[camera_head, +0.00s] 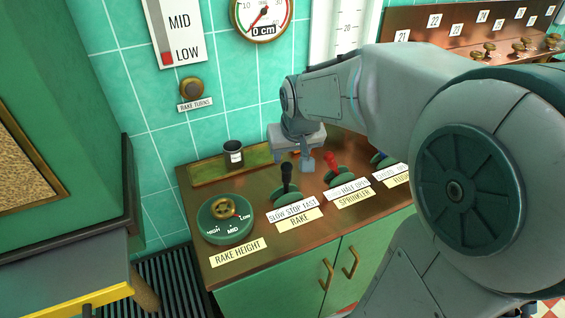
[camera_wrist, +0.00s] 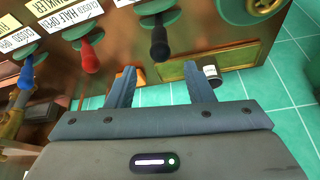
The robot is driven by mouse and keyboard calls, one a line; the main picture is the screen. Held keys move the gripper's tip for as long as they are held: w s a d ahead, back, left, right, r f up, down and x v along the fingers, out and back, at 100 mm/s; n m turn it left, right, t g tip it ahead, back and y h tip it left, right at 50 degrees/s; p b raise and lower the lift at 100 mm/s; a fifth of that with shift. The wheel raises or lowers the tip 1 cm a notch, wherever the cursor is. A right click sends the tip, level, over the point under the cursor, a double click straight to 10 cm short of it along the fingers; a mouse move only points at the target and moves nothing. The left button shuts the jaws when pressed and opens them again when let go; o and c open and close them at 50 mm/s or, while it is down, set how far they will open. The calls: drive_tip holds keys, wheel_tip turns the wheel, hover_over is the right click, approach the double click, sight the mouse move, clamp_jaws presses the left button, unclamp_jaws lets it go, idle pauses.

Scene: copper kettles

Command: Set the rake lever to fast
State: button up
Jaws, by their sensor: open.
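The rake lever (camera_head: 287,178) has a black handle on a green round base, behind the labels SLOW STOP FAST (camera_head: 293,208) and RAKE (camera_head: 299,221). Its handle looks about upright, near the middle of the label. My gripper (camera_head: 306,163) is open and empty, just right of and behind this lever in the head view. In the wrist view, the black lever (camera_wrist: 160,42) lies ahead of my gripper (camera_wrist: 160,72), in line with the gap between the fingers. No contact with the lever is visible.
The red sprinkler lever (camera_head: 331,162) stands close to the right of my gripper. A blue-handled lever (camera_wrist: 24,75) is beyond it. The rake height dial (camera_head: 225,215) is left on the copper console. A dark cup (camera_head: 233,152) stands on a tray behind.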

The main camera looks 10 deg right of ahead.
sight(286, 172)
drive_tip(key=x, duration=1.1)
clamp_jaws()
drive_tip(key=shift+f, duration=0.1)
